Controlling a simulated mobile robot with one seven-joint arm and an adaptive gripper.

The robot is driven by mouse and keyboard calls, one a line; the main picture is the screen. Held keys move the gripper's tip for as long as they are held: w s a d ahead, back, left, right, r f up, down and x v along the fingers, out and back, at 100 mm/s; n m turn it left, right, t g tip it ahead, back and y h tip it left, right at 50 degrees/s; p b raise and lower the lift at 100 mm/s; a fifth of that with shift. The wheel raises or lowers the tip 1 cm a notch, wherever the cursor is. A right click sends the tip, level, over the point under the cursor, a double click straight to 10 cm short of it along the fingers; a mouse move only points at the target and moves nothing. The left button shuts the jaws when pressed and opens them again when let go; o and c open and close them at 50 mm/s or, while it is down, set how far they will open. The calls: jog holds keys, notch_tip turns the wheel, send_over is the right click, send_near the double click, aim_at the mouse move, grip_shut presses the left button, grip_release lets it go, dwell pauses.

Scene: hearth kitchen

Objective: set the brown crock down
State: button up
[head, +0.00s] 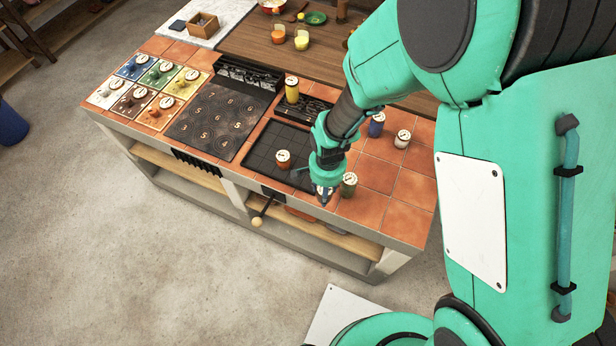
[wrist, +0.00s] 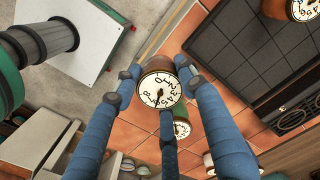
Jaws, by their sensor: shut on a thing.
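The brown crock (wrist: 158,66), with a white dial-like lid, sits between the blue fingers of my gripper (wrist: 160,78) in the wrist view. My gripper (head: 325,195) is shut on it. In the head view they are at the front part of the tiled counter (head: 395,215), right of the dark grid panel. My fingers hide most of the crock there. I cannot tell whether its base touches the tiles. A green crock (head: 348,185) stands close beside it on the right; it also shows in the wrist view (wrist: 182,128).
An orange-red crock (head: 283,160) stands on the dark grid panel (head: 262,150). A blue crock (head: 376,125) and a white-lidded crock (head: 402,139) stand farther back. Coloured plates (head: 160,72) with crocks lie at the left. Tiles at the right front are bare.

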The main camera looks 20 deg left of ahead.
jog(key=s, duration=0.2)
jog(key=s+d, duration=0.1)
jog(key=shift+s+f, duration=0.2)
jog(key=shift+f, duration=0.05)
jog(key=w+a, duration=0.3)
jog(key=w, duration=0.1)
jog(key=w+a+f+b, duration=0.1)
jog(key=w+a, duration=0.6)
jog(key=w, duration=0.1)
jog(key=shift+a+f+b, duration=0.25)
jog(key=shift+a+b, duration=0.1)
jog(key=shift+f+b, duration=0.3)
jog(key=shift+f, duration=1.45)
jog(key=shift+f, duration=0.15)
